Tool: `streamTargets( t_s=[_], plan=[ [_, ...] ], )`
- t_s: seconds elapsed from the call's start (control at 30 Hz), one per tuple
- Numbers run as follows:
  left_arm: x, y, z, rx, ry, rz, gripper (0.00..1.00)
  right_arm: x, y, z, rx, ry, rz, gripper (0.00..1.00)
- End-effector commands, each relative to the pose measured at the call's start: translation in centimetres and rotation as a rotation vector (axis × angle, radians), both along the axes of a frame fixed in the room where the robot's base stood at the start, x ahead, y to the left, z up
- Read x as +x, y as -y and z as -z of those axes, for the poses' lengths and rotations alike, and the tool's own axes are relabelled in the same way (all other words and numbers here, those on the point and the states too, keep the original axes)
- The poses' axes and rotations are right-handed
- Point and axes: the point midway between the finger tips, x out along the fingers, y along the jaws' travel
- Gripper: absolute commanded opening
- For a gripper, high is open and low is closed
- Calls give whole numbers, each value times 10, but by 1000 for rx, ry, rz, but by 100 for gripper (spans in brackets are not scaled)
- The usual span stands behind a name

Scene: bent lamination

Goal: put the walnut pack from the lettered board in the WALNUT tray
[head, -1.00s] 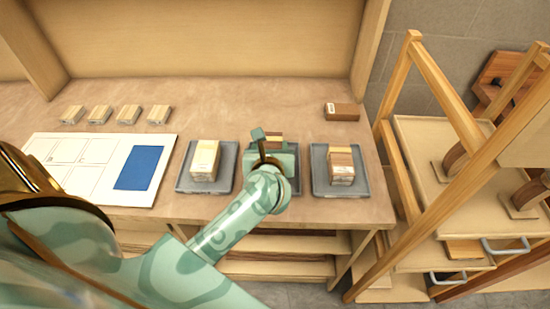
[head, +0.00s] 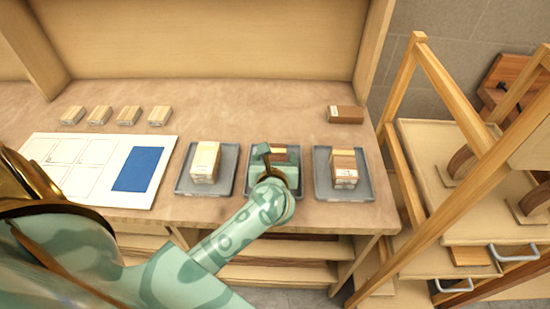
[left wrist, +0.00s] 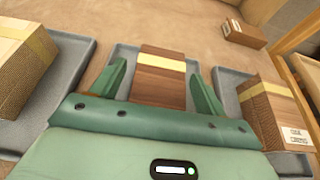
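A dark brown pack with a pale yellow band (left wrist: 160,80) sits in the middle grey tray (left wrist: 124,52). It also shows in the head view (head: 279,155), partly hidden by my left gripper (head: 268,165). My left gripper is over the middle tray. In the left wrist view its fingers (left wrist: 156,70) stand apart on either side of the pack, with a gap at each side. The white board (head: 62,185) at the left has outlined areas and a blue square; I see no pack on it. I cannot read a WALNUT label on any tray. My right gripper is out of view.
The left tray (head: 183,187) holds a pale pack (head: 205,162). The right tray (head: 325,190) holds a brown pack with a white label (head: 344,170). Several small pale blocks (head: 128,115) and a dark brown block (head: 345,114) lie farther back. A wooden rack (head: 425,160) stands at the right.

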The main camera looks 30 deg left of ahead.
Motion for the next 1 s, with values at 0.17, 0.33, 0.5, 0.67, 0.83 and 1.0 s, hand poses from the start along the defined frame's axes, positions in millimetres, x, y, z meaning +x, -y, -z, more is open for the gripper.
streamTargets(
  t_s=[0.17,0.33,0.5,0.67,0.83,1.0],
  plan=[
    [0,0,-2,0,0,0,74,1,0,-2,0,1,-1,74],
    [-15,10,-11,-2,-1,1,74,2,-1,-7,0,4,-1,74],
    [-47,29,-27,-3,0,1,74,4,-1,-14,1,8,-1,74],
    [-74,45,-40,-4,0,0,74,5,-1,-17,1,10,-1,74],
    [-91,56,-48,-1,0,0,74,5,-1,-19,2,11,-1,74],
    [-95,58,-49,0,0,0,74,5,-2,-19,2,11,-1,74]
  ],
)
